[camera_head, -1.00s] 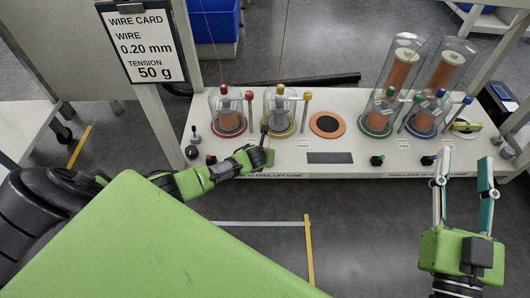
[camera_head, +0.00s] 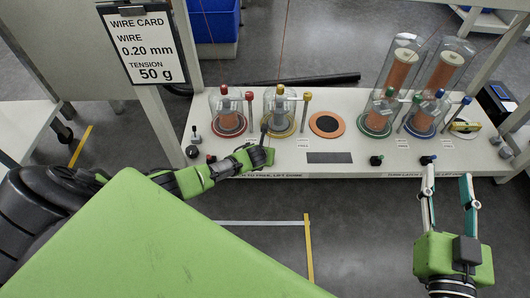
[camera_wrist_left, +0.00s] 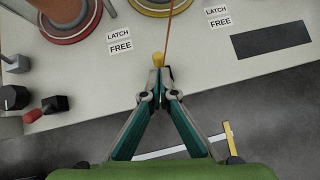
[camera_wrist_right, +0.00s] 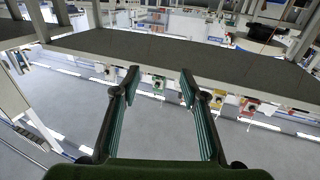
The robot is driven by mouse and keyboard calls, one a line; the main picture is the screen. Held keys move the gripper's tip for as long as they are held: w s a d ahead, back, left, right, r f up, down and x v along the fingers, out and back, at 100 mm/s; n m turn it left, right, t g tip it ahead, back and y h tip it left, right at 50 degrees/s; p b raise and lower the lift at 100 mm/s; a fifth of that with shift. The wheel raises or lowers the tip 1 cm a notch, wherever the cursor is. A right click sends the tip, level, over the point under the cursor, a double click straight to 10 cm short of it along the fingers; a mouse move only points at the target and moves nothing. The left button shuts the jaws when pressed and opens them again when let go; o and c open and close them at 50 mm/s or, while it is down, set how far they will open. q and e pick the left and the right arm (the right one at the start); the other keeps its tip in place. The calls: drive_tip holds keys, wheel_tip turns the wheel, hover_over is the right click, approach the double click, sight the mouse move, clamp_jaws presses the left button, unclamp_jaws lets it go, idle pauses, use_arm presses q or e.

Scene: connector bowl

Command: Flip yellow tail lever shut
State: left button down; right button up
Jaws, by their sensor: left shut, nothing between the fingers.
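The yellow station (camera_head: 279,127) has a gold base ring under a clear dome on the white bench. Its gold base also shows at the top of the left wrist view (camera_wrist_left: 150,5). A small yellow lever tip (camera_wrist_left: 158,58) stands right at the fingertips of my left gripper (camera_wrist_left: 159,78); I cannot tell whether they touch. My left gripper (camera_head: 263,150) is shut and empty at the bench's front edge, below the yellow station. My right gripper (camera_head: 448,180) is open and empty, in front of the bench at the right; its spread fingers show in the right wrist view (camera_wrist_right: 160,80).
The red station (camera_head: 228,127) stands left of the yellow one, with green (camera_head: 376,123) and blue (camera_head: 423,122) stations to the right. A black knob (camera_wrist_left: 14,97) and LATCH/FREE labels (camera_wrist_left: 119,40) lie near the left gripper.

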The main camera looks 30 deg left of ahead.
drive_tip(key=shift+d+f, duration=0.1)
drive_tip(key=shift+f, duration=0.45)
drive_tip(key=s+d+f+g+h+p, duration=0.1)
drive_tip(key=s+d+f+g+p, duration=0.1)
drive_tip(key=s+f+g, duration=0.3)
drive_tip(key=s+d+f+g+h+p, duration=0.1)
drive_tip(key=s+d+f+g+h, duration=0.15)
drive_tip(key=f, duration=0.55)
drive_tip(key=s+d+f+g+p, duration=0.2)
drive_tip(key=s+g, duration=0.1)
drive_tip(key=s, duration=0.4)
drive_tip(key=s+d+f+g+p, duration=0.2)
drive_tip(key=s+g, duration=0.2)
drive_tip(key=s, duration=0.2)
use_arm(q)
drive_tip(key=w+a+r+p+v, duration=0.1)
drive_tip(key=p+v, duration=0.1)
drive_tip(key=v, duration=1.1)
use_arm(e)
drive_tip(key=s+x, duration=0.1)
drive_tip(key=x, duration=0.6)
drive_tip(key=shift+d+f+m+h, duration=0.2)
drive_tip(key=shift+f+m+h, duration=0.15)
drive_tip(key=shift+f+m, duration=0.05)
drive_tip(key=shift+w, duration=0.15)
